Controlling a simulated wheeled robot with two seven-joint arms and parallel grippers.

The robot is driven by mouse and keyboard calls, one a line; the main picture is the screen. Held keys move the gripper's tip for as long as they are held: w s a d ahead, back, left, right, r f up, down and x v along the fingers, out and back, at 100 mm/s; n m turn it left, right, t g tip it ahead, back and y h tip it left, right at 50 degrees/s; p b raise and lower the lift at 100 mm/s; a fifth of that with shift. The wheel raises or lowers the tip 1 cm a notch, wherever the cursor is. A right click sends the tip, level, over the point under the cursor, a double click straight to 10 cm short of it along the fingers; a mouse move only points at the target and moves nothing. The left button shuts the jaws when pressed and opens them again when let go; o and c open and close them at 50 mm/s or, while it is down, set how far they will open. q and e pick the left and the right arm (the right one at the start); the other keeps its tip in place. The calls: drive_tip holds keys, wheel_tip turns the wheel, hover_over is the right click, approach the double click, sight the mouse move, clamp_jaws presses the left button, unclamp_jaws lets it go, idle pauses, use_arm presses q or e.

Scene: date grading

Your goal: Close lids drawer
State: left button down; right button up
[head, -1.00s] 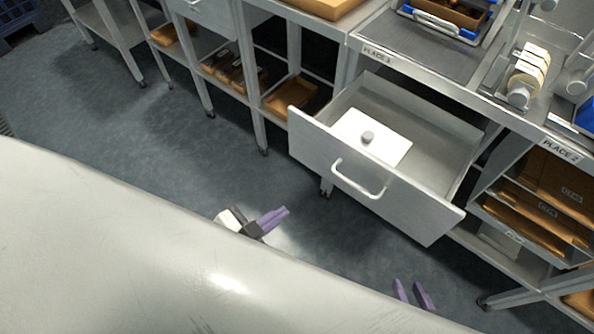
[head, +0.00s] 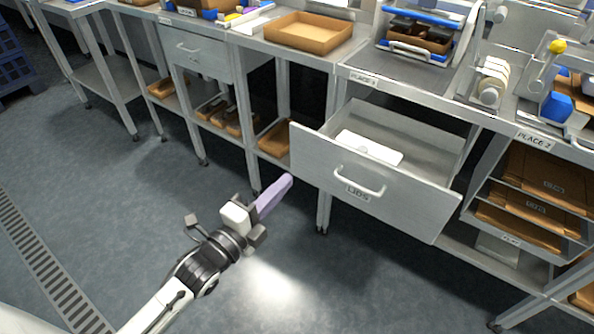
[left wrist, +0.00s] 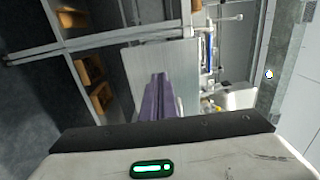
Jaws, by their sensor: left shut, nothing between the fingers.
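The lids drawer (head: 400,205), a grey drawer with a LIDS label and a bar handle (head: 358,182), is pulled out from under the bench. A white lid or box (head: 369,147) lies inside it. My left gripper (head: 287,180) is shut and empty, its purple fingers pointing at the drawer front's left edge; whether they touch it I cannot tell. In the left wrist view the shut fingers (left wrist: 155,97) are in front of a pale panel (left wrist: 173,72), which appears to be the drawer front. My right gripper is not in view.
Shelves with flat cardboard (head: 540,205) stand right of the drawer. The floor (head: 120,190) before the bench is clear.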

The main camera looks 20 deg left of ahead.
sight(306, 160)
use_arm(q)
drive_tip(key=x, duration=0.6)
drive_tip(key=shift+w+b, duration=0.15)
drive_tip(key=shift+b, duration=0.15)
drive_tip(key=shift+w, duration=0.1)
